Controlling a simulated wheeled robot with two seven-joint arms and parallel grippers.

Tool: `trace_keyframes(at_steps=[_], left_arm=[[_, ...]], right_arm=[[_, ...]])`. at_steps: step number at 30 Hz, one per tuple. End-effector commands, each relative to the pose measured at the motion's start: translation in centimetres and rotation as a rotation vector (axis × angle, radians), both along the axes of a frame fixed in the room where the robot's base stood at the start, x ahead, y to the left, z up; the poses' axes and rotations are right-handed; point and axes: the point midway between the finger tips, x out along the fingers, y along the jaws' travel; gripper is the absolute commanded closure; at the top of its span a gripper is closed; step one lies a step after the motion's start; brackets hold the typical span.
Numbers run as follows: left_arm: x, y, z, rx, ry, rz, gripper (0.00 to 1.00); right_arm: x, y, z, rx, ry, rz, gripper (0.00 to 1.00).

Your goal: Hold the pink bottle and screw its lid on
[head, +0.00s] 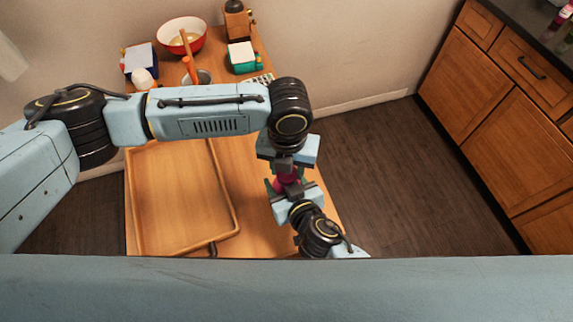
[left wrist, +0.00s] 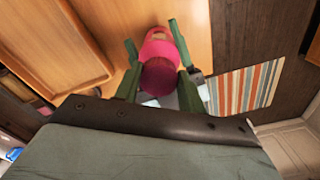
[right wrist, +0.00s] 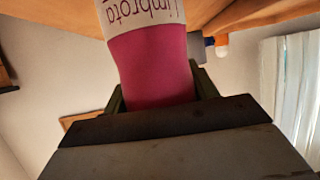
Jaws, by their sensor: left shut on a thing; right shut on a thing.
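The pink bottle (head: 287,182) is small in the head view, between my two grippers above the table's right side. My left gripper (head: 287,160) comes down on it from above. In the left wrist view, its green fingers flank a dark magenta round end, which looks like the lid (left wrist: 158,76), with the pinker bottle (left wrist: 158,48) beyond. My right gripper (head: 283,198) is shut on the bottle's body from the near side. The right wrist view shows the bottle's magenta wall (right wrist: 150,68) and white lettered label. The seam between lid and bottle is hidden.
A wooden tray (head: 238,205) lies on the table left of the grippers. A red bowl (head: 182,48), a green-and-white sponge-like block (head: 242,58) and other items stand at the back. Open floor (head: 390,180) lies right of the table, with cabinets (head: 505,130) beyond.

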Motion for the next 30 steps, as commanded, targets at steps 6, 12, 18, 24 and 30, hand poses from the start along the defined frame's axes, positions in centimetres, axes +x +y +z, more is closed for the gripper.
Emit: trace_keyframes(at_steps=[6,12,18,24,30], left_arm=[[-0.1,-0.1,0.0,-0.001,0.002,-0.038,0.81],[-0.1,-0.1,0.0,-0.002,0.001,-0.036,0.52],[-0.1,-0.1,0.0,-0.002,0.001,-0.034,0.39],[0.0,-0.1,0.1,-0.001,0.0,-0.033,0.39],[0.0,-0.1,1.9,-0.002,-0.002,-0.034,0.39]], right_arm=[[0.0,0.0,0.0,0.0,0.001,0.0,1.0],[0.0,0.0,0.0,0.0,0.001,0.0,1.0],[0.0,0.0,0.0,0.0,0.001,0.0,1.0],[0.0,0.0,0.0,0.0,0.001,0.0,1.0],[0.0,0.0,0.0,0.0,0.001,0.0,1.0]])
